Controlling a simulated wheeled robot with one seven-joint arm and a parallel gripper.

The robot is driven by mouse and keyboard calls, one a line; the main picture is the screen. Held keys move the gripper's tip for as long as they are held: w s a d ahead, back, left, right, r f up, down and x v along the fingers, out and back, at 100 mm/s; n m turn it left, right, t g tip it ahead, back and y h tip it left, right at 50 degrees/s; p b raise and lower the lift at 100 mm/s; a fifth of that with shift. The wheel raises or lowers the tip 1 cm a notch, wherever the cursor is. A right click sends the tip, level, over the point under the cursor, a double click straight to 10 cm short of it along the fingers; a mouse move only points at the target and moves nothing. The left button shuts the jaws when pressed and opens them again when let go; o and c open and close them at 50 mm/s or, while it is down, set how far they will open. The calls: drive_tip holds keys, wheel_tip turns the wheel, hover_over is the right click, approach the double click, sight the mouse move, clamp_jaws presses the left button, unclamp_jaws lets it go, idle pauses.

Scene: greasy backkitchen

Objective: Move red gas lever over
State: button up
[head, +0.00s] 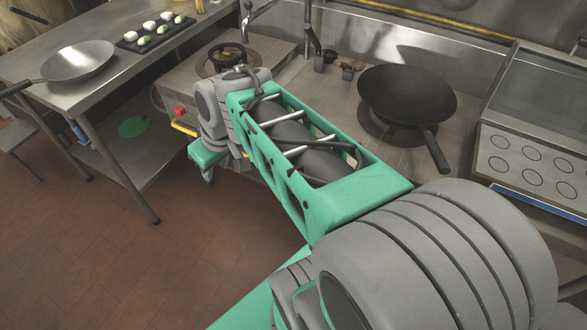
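A small red piece (180,112), which looks like the gas lever, shows on the front of the stove unit, just above a yellow pipe (184,128). It is small, and how it is turned cannot be made out. My gripper (207,172) is at the far end of my arm, low in front of the stove unit, to the right of and below the red piece. No contact between them shows. Its fingers are small and partly hidden by my wrist, so their opening cannot be judged.
A black wok (405,95) with its handle toward me sits on the stove top. A burner (228,60) lies behind my wrist. A steel table (110,75) at left holds a pan (78,62) and a black tray (152,42). The tiled floor (100,250) at lower left is clear.

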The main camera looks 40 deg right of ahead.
drive_tip(key=w+d+f+n+t+y+b, duration=0.1)
drive_tip(key=w+d+f+b, duration=0.25)
drive_tip(key=d+f, duration=0.35)
drive_tip(key=w+d+f+b, duration=0.2)
drive_tip(key=d+f+b, duration=0.35)
drive_tip(key=f, duration=0.25)
drive_tip(key=s+d+f+n+t+y+b, duration=0.1)
drive_tip(key=s+d+f+t+b, duration=0.2)
drive_tip(key=d+f+b, duration=0.75)
drive_tip(key=w+d+f, duration=0.3)
drive_tip(key=w+f, duration=0.2)
drive_tip(key=shift+d+f, duration=0.15)
drive_tip(key=shift+f, duration=0.25)
drive_tip(key=shift+r, duration=0.25)
drive_tip(key=shift+c, duration=0.7)
drive_tip(key=shift+s, duration=0.1)
drive_tip(key=c, duration=0.6)
drive_tip(key=shift+o, duration=0.2)
drive_tip(key=shift+s+d+f, duration=0.1)
drive_tip(key=shift+s+d, duration=0.15)
drive_tip(key=shift+s, duration=0.35)
drive_tip(key=shift+s+d+f, duration=0.1)
drive_tip(key=shift+s+d, duration=0.1)
drive_tip(key=shift+s, duration=0.35)
